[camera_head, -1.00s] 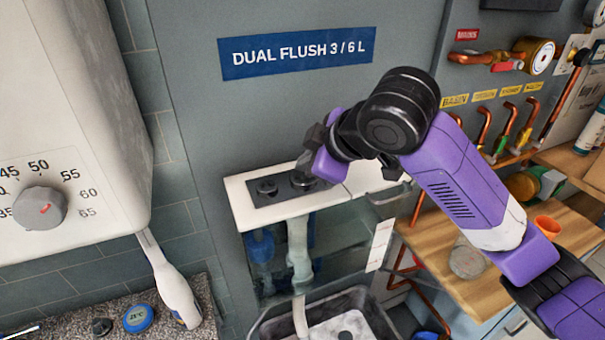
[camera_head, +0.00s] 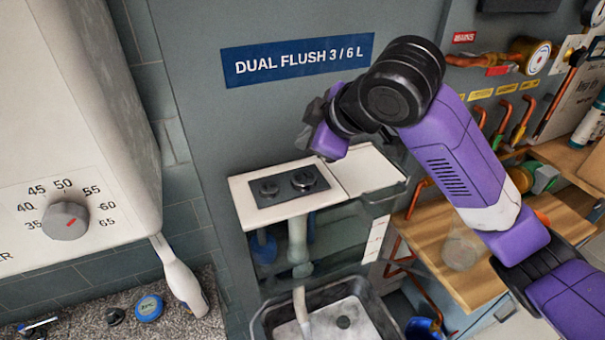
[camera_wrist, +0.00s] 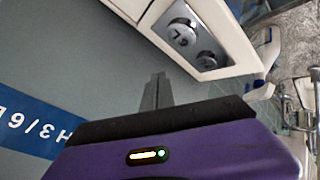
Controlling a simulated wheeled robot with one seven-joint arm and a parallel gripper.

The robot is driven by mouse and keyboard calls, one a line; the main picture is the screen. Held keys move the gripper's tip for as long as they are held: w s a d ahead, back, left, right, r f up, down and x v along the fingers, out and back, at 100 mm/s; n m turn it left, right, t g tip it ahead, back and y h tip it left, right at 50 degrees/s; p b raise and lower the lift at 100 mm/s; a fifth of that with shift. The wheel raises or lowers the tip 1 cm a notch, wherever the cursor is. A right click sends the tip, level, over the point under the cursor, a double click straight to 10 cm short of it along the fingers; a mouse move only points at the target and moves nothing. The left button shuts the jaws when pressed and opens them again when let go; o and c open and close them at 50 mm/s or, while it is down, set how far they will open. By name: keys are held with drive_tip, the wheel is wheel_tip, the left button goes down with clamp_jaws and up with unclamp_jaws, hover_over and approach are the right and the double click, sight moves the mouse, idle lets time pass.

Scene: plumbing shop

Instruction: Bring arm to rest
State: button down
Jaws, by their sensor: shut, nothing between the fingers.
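My arm reaches in from the right in the head view. My gripper (camera_head: 314,125) is in front of the grey panel, above the white cistern top with its dark flush plate (camera_head: 288,186) and two round buttons. The gripper touches nothing that I can see. In the wrist view my gripper (camera_wrist: 157,90) has its fingers together and empty, pointing at the grey panel. The flush plate (camera_wrist: 190,38) shows there at the upper right, apart from the fingers.
A white boiler with a dial (camera_head: 65,221) stands close on the left. A sign (camera_head: 297,60) is on the panel. A grey basin (camera_head: 330,318) is below the cistern. A wooden bench (camera_head: 470,285) and copper pipes (camera_head: 520,120) lie right, behind my arm.

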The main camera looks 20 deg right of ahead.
idle(0.4)
drive_tip(key=w+a+r+m+t+y, duration=0.1)
drive_tip(key=a+r+m+t+y, duration=0.1)
drive_tip(key=r+t, duration=0.3)
drive_tip(key=w+a+r+m+t+y, duration=0.1)
drive_tip(key=w+a+r+t+y, duration=0.15)
drive_tip(key=r, duration=0.45)
drive_tip(key=s+d+f+m+t+h+b, duration=0.1)
drive_tip(key=s+d+f+m+t+h, duration=0.15)
drive_tip(key=s+f+m+h, duration=0.5)
drive_tip(key=s+d+f+m+t+h+b, duration=0.15)
drive_tip(key=s+d+f+m, duration=0.3)
drive_tip(key=s+f, duration=0.6)
drive_tip(key=s+a+f+n+g, duration=0.1)
drive_tip(key=s+f+g, duration=0.1)
drive_tip(key=s+f, duration=0.3)
drive_tip(key=s+f+n+g+y, duration=0.1)
drive_tip(key=s+f, duration=0.5)
drive_tip(key=s, duration=0.8)
drive_tip(key=s+a+f+n+g+y, duration=0.1)
drive_tip(key=s+f+g, duration=0.1)
drive_tip(key=s+f, duration=0.3)
drive_tip(key=s+b, duration=0.1)
drive_tip(key=s, duration=0.3)
drive_tip(key=shift+s+a+f+n+g, duration=0.2)
drive_tip(key=shift+a+n+g, duration=0.1)
drive_tip(key=shift+g, duration=0.05)
drive_tip(key=shift+y, duration=0.25)
